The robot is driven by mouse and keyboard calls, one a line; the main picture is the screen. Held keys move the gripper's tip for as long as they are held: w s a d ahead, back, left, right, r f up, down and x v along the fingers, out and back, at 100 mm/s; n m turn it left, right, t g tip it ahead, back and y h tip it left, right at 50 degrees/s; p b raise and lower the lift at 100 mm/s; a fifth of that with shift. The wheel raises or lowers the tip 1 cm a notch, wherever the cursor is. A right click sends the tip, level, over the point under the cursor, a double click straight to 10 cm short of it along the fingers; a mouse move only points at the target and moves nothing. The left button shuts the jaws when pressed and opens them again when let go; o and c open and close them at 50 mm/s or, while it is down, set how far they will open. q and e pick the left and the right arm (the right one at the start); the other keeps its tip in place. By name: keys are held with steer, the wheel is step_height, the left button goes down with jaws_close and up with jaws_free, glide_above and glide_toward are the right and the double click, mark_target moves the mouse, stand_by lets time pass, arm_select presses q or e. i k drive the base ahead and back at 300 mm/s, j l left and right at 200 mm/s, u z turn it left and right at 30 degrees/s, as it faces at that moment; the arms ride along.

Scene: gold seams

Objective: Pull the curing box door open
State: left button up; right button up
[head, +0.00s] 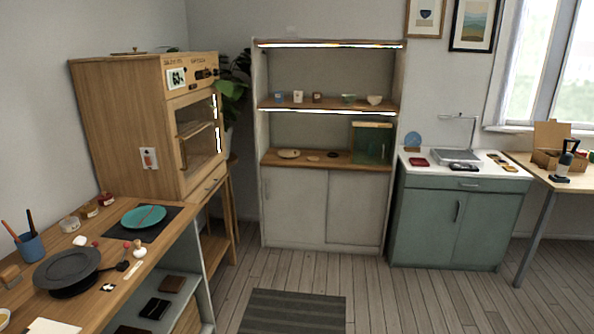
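The curing box (125,120) is a tall wooden cabinet at the left, standing on a wooden stand beyond the workbench. Its door (199,147) faces right and has a wooden frame around a glass pane. The door looks shut. A control panel (190,74) with a small display reading about 63% is above the door. Neither of my grippers is in view.
The wooden workbench (165,240) at lower left holds a teal plate (143,217), a dark turntable (67,270) and small tools. A shelf unit (290,205) and green cabinet (445,225) stand behind. The floor (380,300) is clear around a grey mat (292,311).

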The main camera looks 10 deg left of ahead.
mark_target(170, 106)
steer(key=i+u, duration=0.25)
steer(key=i, duration=0.45)
steer(key=i+l+u, duration=0.3)
steer(key=i, duration=0.35)
steer(key=j, duration=0.1)
